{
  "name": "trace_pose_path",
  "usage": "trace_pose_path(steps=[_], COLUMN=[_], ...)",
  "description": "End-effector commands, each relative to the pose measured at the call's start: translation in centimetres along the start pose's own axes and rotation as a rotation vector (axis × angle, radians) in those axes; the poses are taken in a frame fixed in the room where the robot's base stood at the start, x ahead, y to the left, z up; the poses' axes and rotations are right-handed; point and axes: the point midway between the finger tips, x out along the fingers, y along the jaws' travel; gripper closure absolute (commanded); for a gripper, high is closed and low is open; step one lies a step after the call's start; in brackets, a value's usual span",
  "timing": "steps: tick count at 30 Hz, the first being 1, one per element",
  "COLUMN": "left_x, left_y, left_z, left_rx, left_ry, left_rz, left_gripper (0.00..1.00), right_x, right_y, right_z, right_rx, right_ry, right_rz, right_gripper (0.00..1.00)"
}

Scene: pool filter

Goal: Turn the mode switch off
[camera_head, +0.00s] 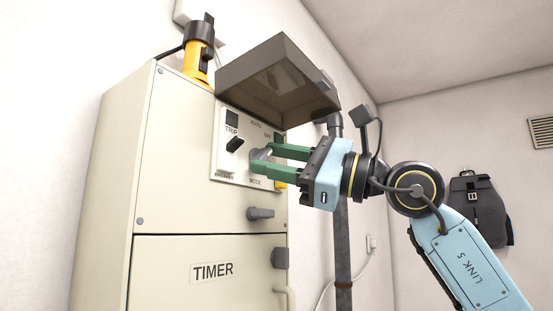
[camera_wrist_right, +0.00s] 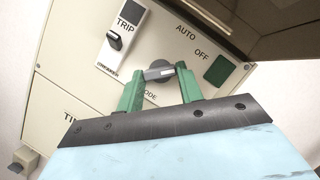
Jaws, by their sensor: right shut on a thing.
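The mode switch (camera_wrist_right: 158,72) is a grey rotary knob on the cream control panel (camera_head: 222,150), with AUTO and OFF printed around it and MODE below. In the head view the knob (camera_head: 261,153) is partly hidden by the fingers. My right gripper (camera_head: 268,160) has its green fingers shut on the knob, one on each side; they also show in the right wrist view (camera_wrist_right: 160,85). In the wrist view the knob's handle lies roughly crosswise between the fingertips. My left gripper is not in view.
A raised smoky cover (camera_head: 270,75) hangs over the panel, just above my right gripper. A black TRIP switch (camera_head: 235,144) sits left of the knob. Below are a grey latch (camera_head: 260,214) and the TIMER door (camera_head: 190,280). A pipe (camera_head: 343,250) runs behind my wrist.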

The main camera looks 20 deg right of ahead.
Motion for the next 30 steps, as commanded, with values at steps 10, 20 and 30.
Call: trace_pose_path(steps=[10,20,30], left_x=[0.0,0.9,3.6], left_y=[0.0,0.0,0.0], left_z=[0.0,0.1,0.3], left_rx=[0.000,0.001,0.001], left_ry=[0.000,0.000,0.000], left_rz=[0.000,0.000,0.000], left_gripper=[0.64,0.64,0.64], right_x=[0.0,-2.0,-9.5], right_y=[0.0,0.1,0.2], right_z=[0.0,-0.1,-0.2], right_rx=[-0.001,-0.002,-0.001], right_ry=[0.000,0.000,0.002], right_rz=[-0.001,-0.004,-0.004], right_gripper=[0.42,0.42,0.42])
